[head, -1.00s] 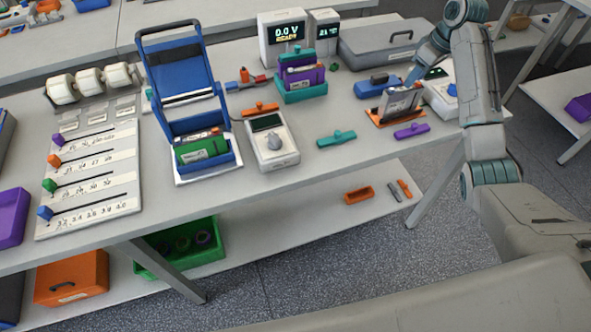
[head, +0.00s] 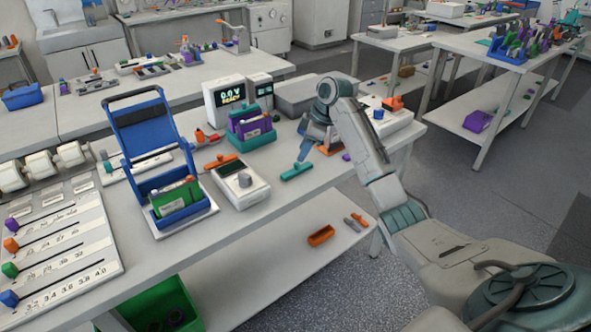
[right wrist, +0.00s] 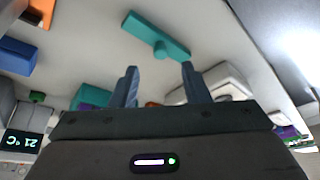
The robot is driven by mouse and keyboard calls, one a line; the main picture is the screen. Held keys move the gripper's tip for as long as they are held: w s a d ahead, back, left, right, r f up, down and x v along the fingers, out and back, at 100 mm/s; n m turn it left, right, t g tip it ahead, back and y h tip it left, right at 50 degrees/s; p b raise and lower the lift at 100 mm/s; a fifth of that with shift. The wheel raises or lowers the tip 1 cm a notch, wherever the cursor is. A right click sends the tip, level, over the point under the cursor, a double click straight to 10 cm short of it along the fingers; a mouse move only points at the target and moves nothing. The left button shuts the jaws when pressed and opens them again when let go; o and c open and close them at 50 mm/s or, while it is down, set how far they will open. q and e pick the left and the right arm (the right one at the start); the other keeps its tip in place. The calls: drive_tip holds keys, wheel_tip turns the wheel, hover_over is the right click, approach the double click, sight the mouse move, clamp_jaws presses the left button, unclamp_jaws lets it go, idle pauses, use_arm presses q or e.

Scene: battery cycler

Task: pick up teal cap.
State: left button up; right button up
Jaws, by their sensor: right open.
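The teal cap (head: 297,171) is a short bar with a small round knob, lying on the workbench in front of the grey case. In the right wrist view the teal cap (right wrist: 165,35) lies just beyond the fingertips, tilted across the picture. My right gripper (head: 303,153) hangs over the bench close behind the cap in the head view. In the right wrist view its two blue fingers (right wrist: 159,72) are apart with nothing between them, and the cap is clear of them. My left gripper is not in view.
A white meter with a dial (head: 240,181) stands left of the cap, with an orange cap (head: 220,161) behind it. A teal holder with purple packs (head: 250,135) and a grey case (head: 313,92) stand farther back. The bench's front edge is close to the cap.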

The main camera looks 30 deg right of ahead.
sight(297, 164)
drive_tip(key=shift+a+f, duration=0.15)
drive_tip(key=shift+f, duration=0.25)
drive_tip(key=p+x, duration=0.1)
drive_tip(key=x, duration=0.2)
drive_tip(key=shift+f+p, duration=0.3)
drive_tip(key=shift+w+f, duration=0.1)
drive_tip(key=shift+f, duration=0.3)
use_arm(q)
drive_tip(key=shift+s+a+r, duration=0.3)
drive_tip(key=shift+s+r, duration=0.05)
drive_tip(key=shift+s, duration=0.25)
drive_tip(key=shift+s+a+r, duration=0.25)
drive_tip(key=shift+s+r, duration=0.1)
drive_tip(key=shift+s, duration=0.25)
use_arm(e)
drive_tip(key=shift+c, duration=0.2)
drive_tip(key=c, duration=0.7)
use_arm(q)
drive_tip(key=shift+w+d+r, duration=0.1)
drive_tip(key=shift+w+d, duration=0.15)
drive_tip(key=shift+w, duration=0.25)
use_arm(e)
clamp_jaws()
